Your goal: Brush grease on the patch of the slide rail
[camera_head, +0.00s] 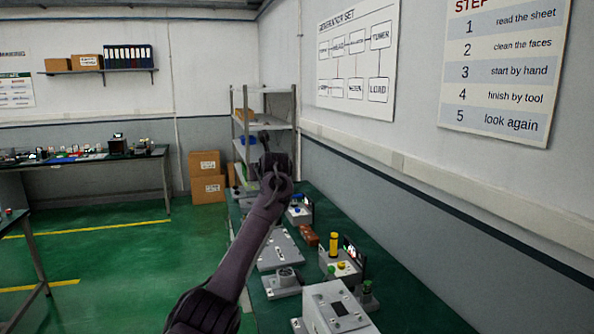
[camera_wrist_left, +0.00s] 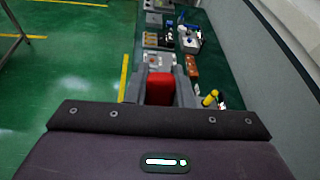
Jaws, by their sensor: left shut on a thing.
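My left arm reaches forward over the bench in the head view, with its dark gripper (camera_head: 275,163) at the far end, raised above the bench. In the left wrist view the gripper (camera_wrist_left: 160,76) is shut on a red block-like thing (camera_wrist_left: 160,92), seen between the two grey fingers. I cannot tell whether it is the grease brush; no bristles show. A flat grey plate (camera_head: 280,250) lies on the bench beside the forearm. I cannot make out the slide rail or its patch for certain. My right gripper is not in view.
The green bench (camera_head: 400,300) runs along the right wall. It bears a grey box (camera_head: 338,308), a yellow cylinder (camera_head: 333,244) on a pale box, a brown thing (camera_head: 309,235) and a grey fixture (camera_head: 284,282). Shelves (camera_head: 262,125) and cartons (camera_head: 206,176) stand behind.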

